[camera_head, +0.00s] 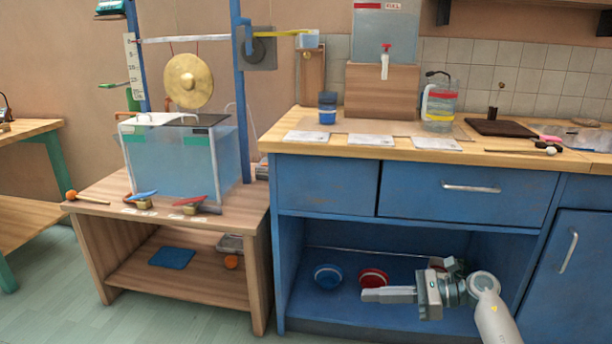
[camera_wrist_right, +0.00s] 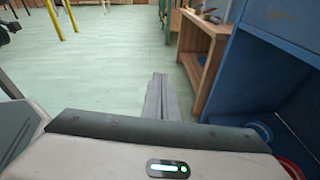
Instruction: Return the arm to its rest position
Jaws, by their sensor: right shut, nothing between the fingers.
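My right arm comes in at the lower right of the head view. Its gripper (camera_head: 372,295) is shut and empty, pointing left in front of the open lower shelf of the blue cabinet (camera_head: 470,231). In the right wrist view the shut fingers (camera_wrist_right: 160,98) point out over the pale green floor (camera_wrist_right: 120,60), with nothing between them. My left gripper does not show in either view.
A blue bowl (camera_head: 328,276) and a red bowl (camera_head: 373,277) sit on the cabinet's lower shelf, close behind the right gripper. A wooden table (camera_head: 110,222) with a water tank (camera_head: 180,165) and gong (camera_head: 188,81) stands to the left. The floor before them is clear.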

